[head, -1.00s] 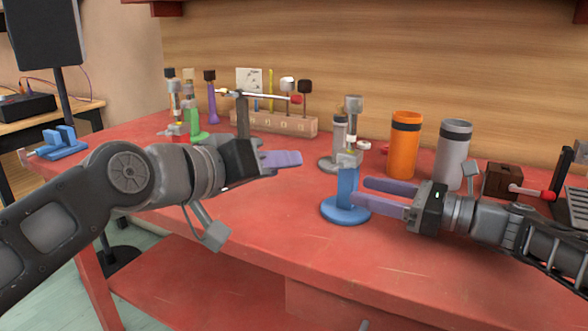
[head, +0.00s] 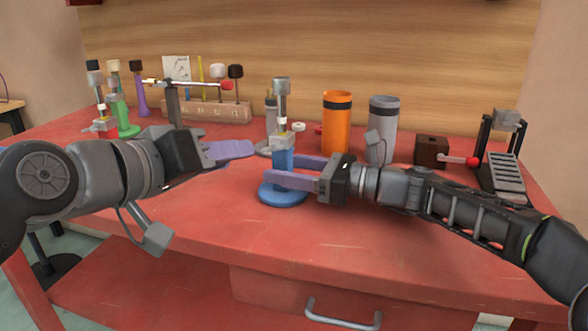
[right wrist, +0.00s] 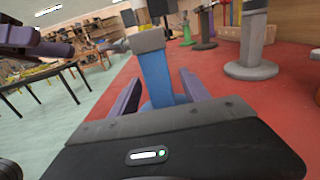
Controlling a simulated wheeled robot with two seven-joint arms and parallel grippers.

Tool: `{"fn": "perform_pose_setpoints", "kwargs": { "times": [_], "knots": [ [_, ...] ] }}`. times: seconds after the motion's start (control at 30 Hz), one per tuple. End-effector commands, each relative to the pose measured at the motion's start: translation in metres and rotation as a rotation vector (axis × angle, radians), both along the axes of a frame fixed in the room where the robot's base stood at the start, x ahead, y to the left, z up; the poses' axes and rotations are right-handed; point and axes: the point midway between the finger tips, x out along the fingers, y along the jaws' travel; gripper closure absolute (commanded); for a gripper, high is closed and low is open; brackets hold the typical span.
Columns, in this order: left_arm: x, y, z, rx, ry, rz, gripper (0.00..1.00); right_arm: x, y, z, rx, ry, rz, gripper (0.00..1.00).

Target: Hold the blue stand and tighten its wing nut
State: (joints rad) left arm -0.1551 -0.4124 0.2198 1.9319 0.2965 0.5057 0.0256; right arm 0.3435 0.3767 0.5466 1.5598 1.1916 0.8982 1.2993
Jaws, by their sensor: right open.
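The blue stand (head: 283,196) stands upright on the red table, with a round base, a blue post and a grey clamp (head: 283,143) under a tall grey top. A small pale knob (head: 299,127) sits beside the clamp; I cannot tell whether it is the wing nut. My right gripper (head: 283,172) is open, one finger on each side of the blue post. In the right wrist view the post (right wrist: 158,78) shows between the fingers, with gaps beside it. My left gripper (head: 238,150) is left of the stand, apart from it; its finger gap is unclear.
Behind the stand are a grey stand (head: 271,115), an orange cylinder (head: 336,125) and a grey cylinder (head: 383,115). A brown box with a red-tipped handle (head: 432,150) is at the right. A green stand (head: 124,120) and a wooden rack (head: 205,110) are at back left. The table front is clear.

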Motion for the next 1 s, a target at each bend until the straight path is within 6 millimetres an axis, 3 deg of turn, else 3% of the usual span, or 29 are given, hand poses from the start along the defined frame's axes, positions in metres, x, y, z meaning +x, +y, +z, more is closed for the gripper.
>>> {"fn": "perform_pose_setpoints", "kwargs": {
  "times": [0.23,0.6,1.0],
  "knots": [
    [0.0,0.0,0.0,0.0,0.0,0.0,0.64,0.011,0.029,0.0,0.002,-0.001,0.002,0.45],
    [0.0,0.0,0.0,0.0,0.0,0.0,0.64,0.013,0.033,0.0,0.001,0.0,0.0,0.46],
    [0.0,0.0,0.0,0.0,0.0,0.0,0.64,0.013,0.033,0.0,0.001,0.0,0.0,0.79]
  ]
}}
